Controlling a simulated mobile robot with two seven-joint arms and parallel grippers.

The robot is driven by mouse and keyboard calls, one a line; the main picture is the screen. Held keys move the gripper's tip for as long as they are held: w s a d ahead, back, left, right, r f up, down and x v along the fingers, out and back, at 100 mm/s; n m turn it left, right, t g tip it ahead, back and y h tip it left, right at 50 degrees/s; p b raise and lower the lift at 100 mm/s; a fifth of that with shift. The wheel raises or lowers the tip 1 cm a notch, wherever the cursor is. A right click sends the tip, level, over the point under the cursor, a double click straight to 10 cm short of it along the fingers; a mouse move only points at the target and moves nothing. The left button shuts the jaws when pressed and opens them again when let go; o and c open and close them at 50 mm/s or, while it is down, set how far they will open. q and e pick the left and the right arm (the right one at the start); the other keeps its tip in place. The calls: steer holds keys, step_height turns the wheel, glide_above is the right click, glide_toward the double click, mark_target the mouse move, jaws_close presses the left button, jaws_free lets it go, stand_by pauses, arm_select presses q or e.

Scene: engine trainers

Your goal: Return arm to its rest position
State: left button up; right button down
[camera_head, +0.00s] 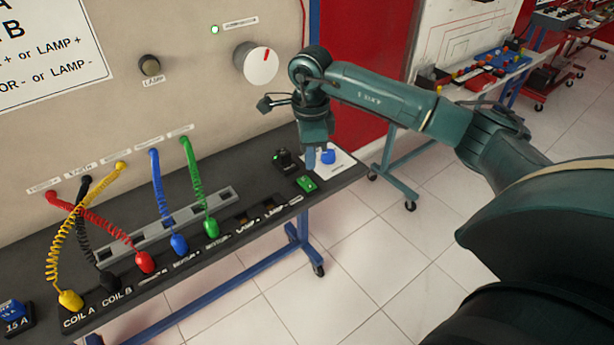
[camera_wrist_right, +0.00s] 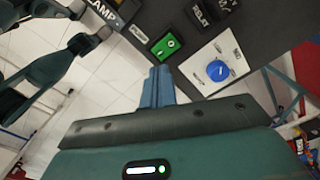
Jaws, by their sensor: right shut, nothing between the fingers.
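My right arm comes in from the right in the head view. My right gripper (camera_head: 311,160) points down above the right end of the dark bench shelf, next to a green switch and a blue knob. Its blue fingers are together with nothing between them, and they also show in the right wrist view (camera_wrist_right: 158,86). The fingers appear apart from the green switch (camera_head: 306,184) and from the blue knob (camera_head: 328,157) on its white plate. In the wrist view the knob (camera_wrist_right: 217,70) lies to the right of the fingers. My left gripper cannot be made out.
The shelf (camera_head: 345,178) fronts an upright panel with a white dial (camera_head: 262,64). Several coiled cables, including a green one (camera_head: 196,180), hang at the left. Another trainer bench (camera_head: 480,75) stands behind my arm. The tiled floor (camera_head: 370,270) in front is clear.

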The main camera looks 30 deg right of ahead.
steer(key=shift+r, duration=0.5)
arm_select(q)
steer(key=shift+r, duration=0.25)
